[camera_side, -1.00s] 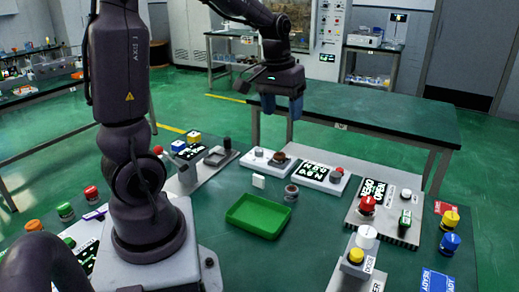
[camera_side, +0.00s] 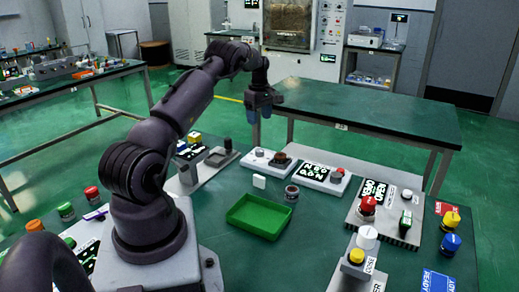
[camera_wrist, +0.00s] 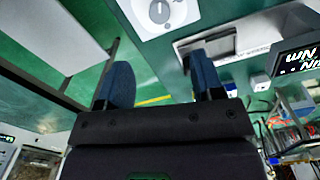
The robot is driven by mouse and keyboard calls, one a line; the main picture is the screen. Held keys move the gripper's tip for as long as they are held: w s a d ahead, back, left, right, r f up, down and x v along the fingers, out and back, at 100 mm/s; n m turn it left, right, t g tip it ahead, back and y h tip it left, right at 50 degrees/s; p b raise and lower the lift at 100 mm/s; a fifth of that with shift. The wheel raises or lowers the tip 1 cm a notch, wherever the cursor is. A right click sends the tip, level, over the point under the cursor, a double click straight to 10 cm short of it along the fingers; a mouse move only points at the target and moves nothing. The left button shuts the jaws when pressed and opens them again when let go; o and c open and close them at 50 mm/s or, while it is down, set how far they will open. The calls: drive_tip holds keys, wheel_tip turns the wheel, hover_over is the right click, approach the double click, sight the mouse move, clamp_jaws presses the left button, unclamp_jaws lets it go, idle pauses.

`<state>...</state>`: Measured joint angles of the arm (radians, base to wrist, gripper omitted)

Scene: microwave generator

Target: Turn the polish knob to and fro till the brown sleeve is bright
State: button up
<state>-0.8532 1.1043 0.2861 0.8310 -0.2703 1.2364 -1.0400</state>
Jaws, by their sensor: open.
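My gripper (camera_side: 261,113) is open, with blue fingers pointing down and nothing between them. In the side view it hangs above the back of the bench, over a white plate (camera_side: 268,162). That plate carries a small pale knob (camera_side: 259,153) and a dark brown round piece (camera_side: 281,158), which may be the brown sleeve. No label for the polish knob can be read, so I cannot tell which knob it is. In the wrist view my gripper (camera_wrist: 160,80) is apart from a white plate with a grey round dial (camera_wrist: 158,11) near the top edge.
A green tray (camera_side: 258,216) and a small jar (camera_side: 291,193) stand in front of the plate. A red-knobbed unit (camera_side: 337,174) is to its right, and a grey fixture (camera_side: 214,159) to its left. Several coloured buttons stand farther right.

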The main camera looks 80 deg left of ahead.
sight(260, 150)
wheel_tip(260, 150, down, 13)
drive_tip(key=shift+r, duration=0.15)
idle(0.4)
drive_tip(key=c, duration=0.9)
